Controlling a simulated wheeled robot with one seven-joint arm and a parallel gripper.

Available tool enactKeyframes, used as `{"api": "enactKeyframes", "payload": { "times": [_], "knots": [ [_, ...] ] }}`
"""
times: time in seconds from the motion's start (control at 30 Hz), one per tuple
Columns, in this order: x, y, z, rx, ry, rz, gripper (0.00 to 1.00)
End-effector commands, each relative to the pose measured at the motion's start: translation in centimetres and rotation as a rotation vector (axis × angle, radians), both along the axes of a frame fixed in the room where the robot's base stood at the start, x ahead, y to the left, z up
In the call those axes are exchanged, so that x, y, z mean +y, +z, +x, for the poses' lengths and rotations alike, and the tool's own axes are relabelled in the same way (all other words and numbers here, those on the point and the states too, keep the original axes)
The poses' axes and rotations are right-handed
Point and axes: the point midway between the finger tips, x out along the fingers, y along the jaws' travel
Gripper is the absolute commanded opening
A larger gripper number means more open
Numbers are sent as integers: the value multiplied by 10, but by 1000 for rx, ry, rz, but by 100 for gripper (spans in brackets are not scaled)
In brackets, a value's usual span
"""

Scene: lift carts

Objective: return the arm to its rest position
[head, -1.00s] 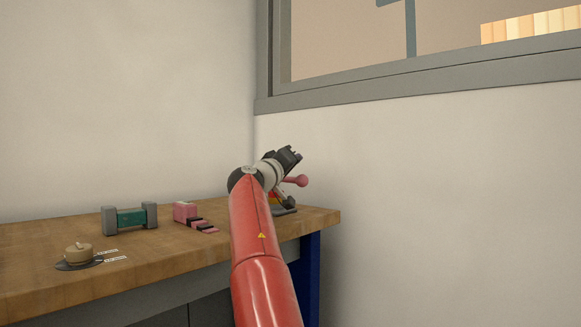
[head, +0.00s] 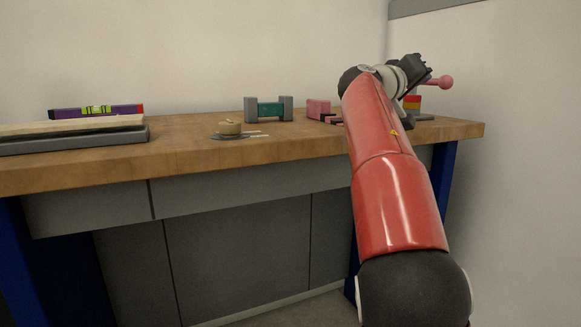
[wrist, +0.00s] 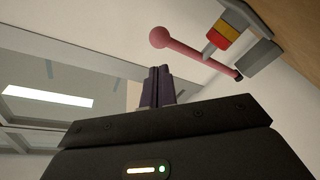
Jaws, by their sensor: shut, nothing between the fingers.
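My red arm (head: 388,155) reaches up past the right end of the wooden workbench (head: 190,150). My gripper (head: 418,64) is above the bench's right end, tilted upward. In the wrist view, its dark fingers (wrist: 157,86) are together with nothing between them. A lever with a pink ball knob (head: 440,82) is just right of and behind the gripper in the head view. The lever (wrist: 190,50) also shows in the wrist view, apart from the fingers. My arm partly hides its base in the head view.
A wall stands close on the right.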

Motion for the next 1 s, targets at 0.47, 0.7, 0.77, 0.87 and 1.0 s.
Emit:
{"api": "enactKeyframes", "payload": {
  "times": [0.47,0.7,0.77,0.87,1.0],
  "knots": [
    [29,-206,-148,343,270,702,0],
    [112,-317,-254,515,414,952,0],
    [128,-339,-275,548,436,991,0],
    [149,-371,-306,592,461,1048,0],
    [173,-414,-346,645,484,1114,0]
  ]
}}
